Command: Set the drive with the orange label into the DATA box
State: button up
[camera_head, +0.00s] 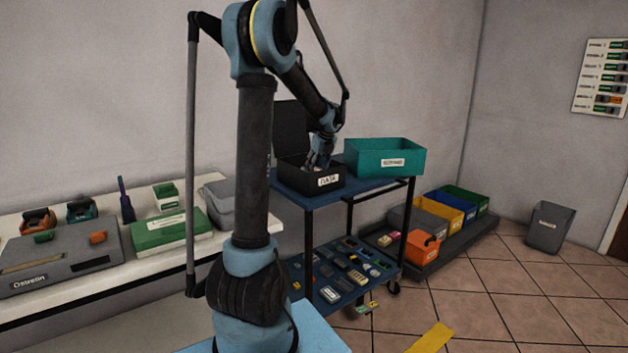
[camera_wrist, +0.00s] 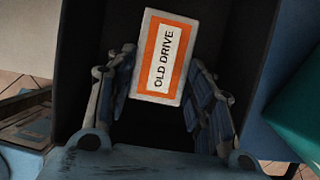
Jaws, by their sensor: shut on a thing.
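The drive with the orange label (camera_wrist: 160,57) shows in the wrist view, with "OLD DRIVE" on its white and orange face. My gripper (camera_wrist: 160,85) is shut on it, with a finger on each side. In the head view my gripper (camera_head: 318,160) reaches down at the DATA box (camera_head: 328,181), a black box with a white label on the cart's top shelf. The box's dark inside (camera_wrist: 78,75) surrounds the drive in the wrist view. I cannot tell whether the drive touches the box floor. In the head view the drive is hidden.
A teal box (camera_head: 385,157) stands right of the DATA box on the blue cart (camera_head: 350,190). The cart's lower shelf holds several small items. A white table (camera_head: 90,290) with cases is at left. Coloured bins (camera_head: 450,208) and a grey bin (camera_head: 550,226) stand on the right.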

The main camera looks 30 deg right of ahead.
jog(key=shift+f, duration=2.15)
jog(key=o, duration=1.1)
jog(key=v, duration=1.2)
jog(key=shift+s, duration=0.1)
